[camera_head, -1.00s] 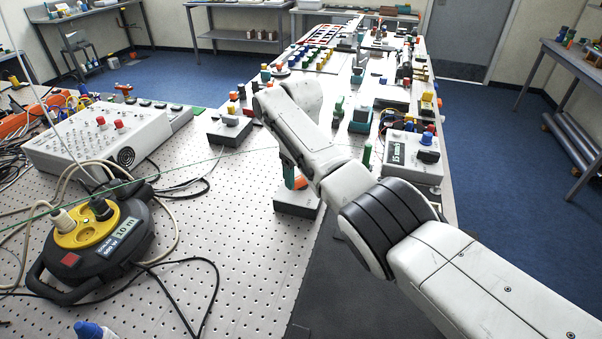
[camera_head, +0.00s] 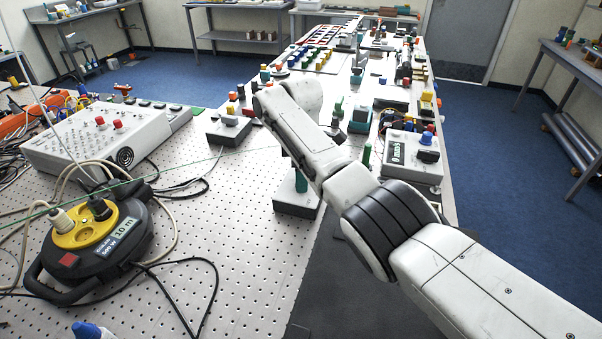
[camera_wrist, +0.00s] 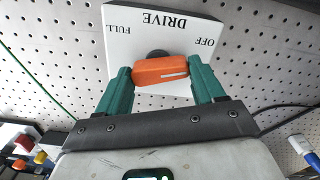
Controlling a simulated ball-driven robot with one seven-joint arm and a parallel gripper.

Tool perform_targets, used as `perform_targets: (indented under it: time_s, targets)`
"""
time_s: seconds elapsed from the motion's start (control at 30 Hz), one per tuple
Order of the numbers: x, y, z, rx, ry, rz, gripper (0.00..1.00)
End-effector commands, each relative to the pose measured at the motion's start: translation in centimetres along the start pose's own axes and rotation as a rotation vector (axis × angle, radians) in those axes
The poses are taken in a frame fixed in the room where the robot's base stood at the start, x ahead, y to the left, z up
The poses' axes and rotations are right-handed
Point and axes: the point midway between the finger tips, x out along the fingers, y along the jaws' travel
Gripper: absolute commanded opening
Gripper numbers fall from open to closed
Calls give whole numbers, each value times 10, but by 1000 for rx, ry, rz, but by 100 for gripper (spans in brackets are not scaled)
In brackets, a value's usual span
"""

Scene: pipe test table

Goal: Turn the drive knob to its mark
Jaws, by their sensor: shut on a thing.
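The drive knob (camera_wrist: 161,70) is an orange bar with a white line along its right part, seen in the wrist view. It stands on a white panel (camera_wrist: 131,40) lettered DRIVE, FULL and OFF, all upside down there. FULL is on the left and OFF on the right. The bar lies nearly level in that view. My gripper (camera_wrist: 160,74) has its two green fingers shut on the bar's ends. In the head view my gripper (camera_head: 300,182) is above the drive box (camera_head: 297,209), and the knob is hidden. I see no separate target mark.
A cable reel (camera_head: 95,235) stands on the perforated table to the left, with loose cables around it. A grey knob box (camera_head: 229,131) is behind the drive box, and another box (camera_head: 412,155) is to the right. A thin green line crosses the table.

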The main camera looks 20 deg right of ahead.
Motion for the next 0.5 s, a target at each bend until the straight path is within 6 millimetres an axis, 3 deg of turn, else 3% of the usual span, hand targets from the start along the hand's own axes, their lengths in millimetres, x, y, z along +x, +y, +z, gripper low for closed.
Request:
perform_targets:
  time_s: [0.5]
  targets:
    - [-1,1,0,-203,2,4,38]
